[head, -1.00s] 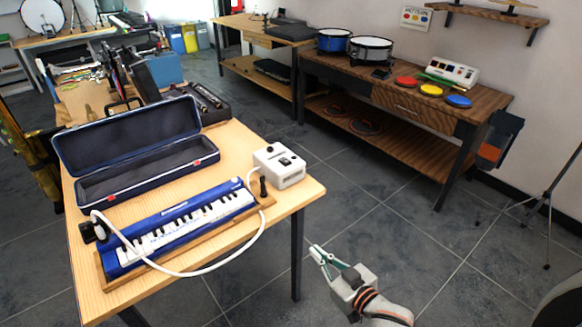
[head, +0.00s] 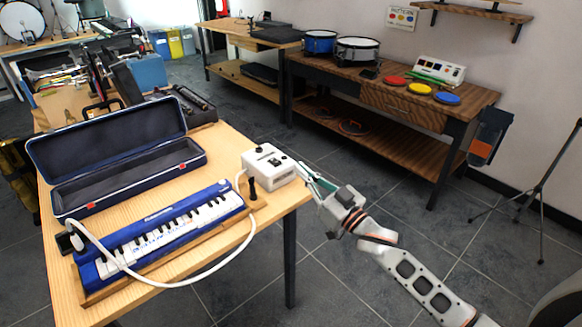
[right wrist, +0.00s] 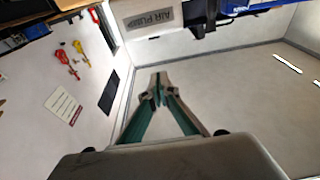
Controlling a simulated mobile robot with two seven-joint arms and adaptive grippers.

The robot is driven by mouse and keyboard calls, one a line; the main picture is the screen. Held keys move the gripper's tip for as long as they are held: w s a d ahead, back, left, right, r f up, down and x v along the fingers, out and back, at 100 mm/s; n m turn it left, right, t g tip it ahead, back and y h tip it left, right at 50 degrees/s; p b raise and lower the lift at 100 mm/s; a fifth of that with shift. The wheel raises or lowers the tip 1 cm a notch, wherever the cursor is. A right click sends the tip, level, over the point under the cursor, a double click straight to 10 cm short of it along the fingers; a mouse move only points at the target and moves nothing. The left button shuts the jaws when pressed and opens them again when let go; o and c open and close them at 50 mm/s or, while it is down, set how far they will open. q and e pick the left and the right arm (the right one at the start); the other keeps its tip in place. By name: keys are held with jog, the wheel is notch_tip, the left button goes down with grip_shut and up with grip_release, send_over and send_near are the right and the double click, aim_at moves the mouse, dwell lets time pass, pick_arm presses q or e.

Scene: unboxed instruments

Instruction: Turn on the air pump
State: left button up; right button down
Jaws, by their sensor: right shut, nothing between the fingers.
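The air pump (head: 268,170) is a small white box at the right corner of the wooden table, with black controls on its top. A label reading "AIR PUMP" (right wrist: 150,18) shows on a white face in the right wrist view. My right gripper (head: 304,170) is shut and empty, its fingers pointing at the pump's right side, near its top edge. Whether they touch it I cannot tell. Its closed fingertips (right wrist: 158,86) show in front of pale surfaces in the right wrist view. My left gripper is not in view.
A blue keyboard instrument (head: 165,232) lies in front of the pump, with a white hose (head: 215,266) looping along the table's front edge. A black peg (head: 252,190) stands beside the pump. An open, empty case (head: 125,178) lies behind the keyboard.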

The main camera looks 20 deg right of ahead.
jog(key=r, duration=0.2)
send_over(282, 168)
jog(key=shift+s+f+b, duration=0.15)
jog(key=shift+b, duration=0.3)
notch_tip(282, 168, down, 3)
jog(key=shift+f+b, duration=0.1)
jog(key=shift+b, duration=0.5)
jog(key=shift+f, duration=0.3)
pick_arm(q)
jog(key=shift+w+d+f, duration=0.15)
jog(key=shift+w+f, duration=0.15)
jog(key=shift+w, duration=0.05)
